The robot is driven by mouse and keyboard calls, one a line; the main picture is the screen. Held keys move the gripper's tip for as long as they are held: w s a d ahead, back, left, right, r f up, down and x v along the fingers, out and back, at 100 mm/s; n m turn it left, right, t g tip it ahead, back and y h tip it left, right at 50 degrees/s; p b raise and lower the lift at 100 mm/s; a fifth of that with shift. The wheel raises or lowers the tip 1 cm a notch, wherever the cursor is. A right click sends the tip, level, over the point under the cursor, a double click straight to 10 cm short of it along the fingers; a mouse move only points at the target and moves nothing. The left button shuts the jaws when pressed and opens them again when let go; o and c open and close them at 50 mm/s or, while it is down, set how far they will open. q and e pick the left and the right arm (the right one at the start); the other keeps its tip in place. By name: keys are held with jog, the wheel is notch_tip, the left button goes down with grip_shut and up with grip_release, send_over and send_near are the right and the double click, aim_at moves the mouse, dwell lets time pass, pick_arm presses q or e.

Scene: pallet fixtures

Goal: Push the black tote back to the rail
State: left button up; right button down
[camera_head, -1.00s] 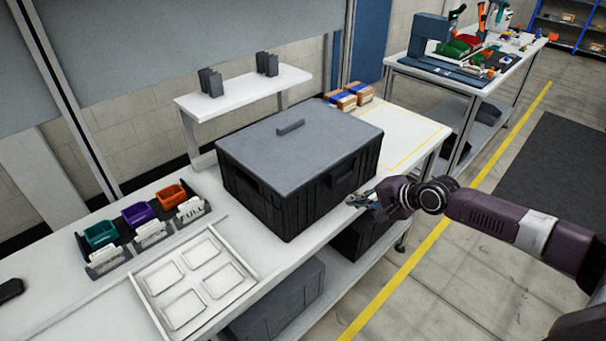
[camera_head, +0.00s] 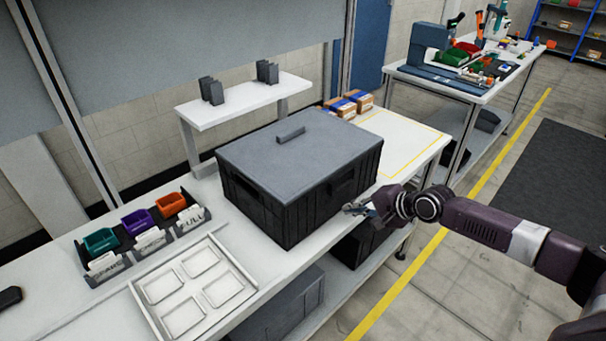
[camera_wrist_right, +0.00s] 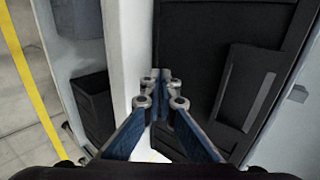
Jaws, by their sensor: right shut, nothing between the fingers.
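The black tote (camera_head: 270,216) stands on the white bench, with a grey lid (camera_head: 300,152) and a small raised handle on top. It also shows in the right wrist view (camera_wrist_right: 200,50) as a dark wall with a recessed panel. My right gripper (camera_head: 350,209) is just in front of the tote's front right side, low near the bench edge. In the right wrist view its blue-grey fingers (camera_wrist_right: 159,84) are together with nothing between them, close to the tote wall. I cannot tell whether they touch it. My left gripper is not in view. I cannot clearly make out a rail.
A raised white shelf (camera_head: 243,101) with dark holders stands behind the tote. Left are coloured bins (camera_head: 139,222) and a white tray (camera_head: 193,285). Small boxes (camera_head: 350,103) and a yellow-outlined area (camera_head: 405,141) lie to the right. Dark totes sit on the lower shelf.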

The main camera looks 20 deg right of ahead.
aim_at(338, 201)
dwell(0.6)
